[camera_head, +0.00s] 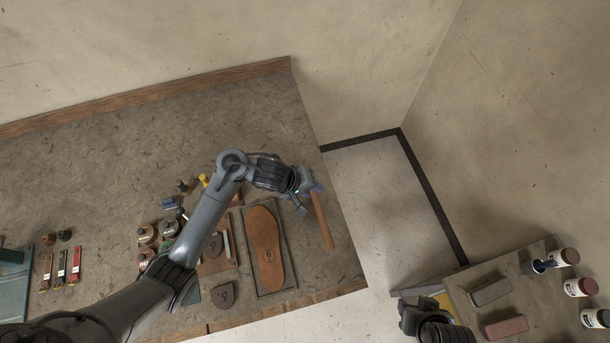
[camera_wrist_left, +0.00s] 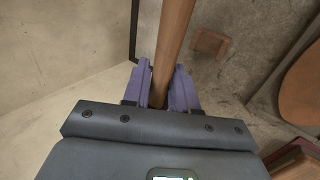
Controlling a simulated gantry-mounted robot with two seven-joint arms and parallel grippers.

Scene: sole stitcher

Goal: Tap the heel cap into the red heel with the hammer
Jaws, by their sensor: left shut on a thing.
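My left gripper (camera_head: 309,194) is shut on the wooden handle (camera_head: 321,220) of a tool, held above the right end of the workbench. In the left wrist view the handle (camera_wrist_left: 174,45) runs up between the purple fingers (camera_wrist_left: 167,88) of this gripper. The hammer head is not clearly visible in either view. My right gripper (camera_head: 435,325) shows only as a dark part at the lower right; its fingertips cannot be made out. I cannot pick out the red heel or the heel cap with certainty.
The workbench (camera_head: 100,130) carries a framed tan sole (camera_head: 265,250), brown pieces, spools (camera_head: 147,234) and small coloured tools (camera_head: 60,268). A side bench (camera_head: 545,315) at right holds a grey block (camera_head: 490,291), a reddish block (camera_head: 504,327) and jars (camera_head: 580,287). The bench's back area is clear.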

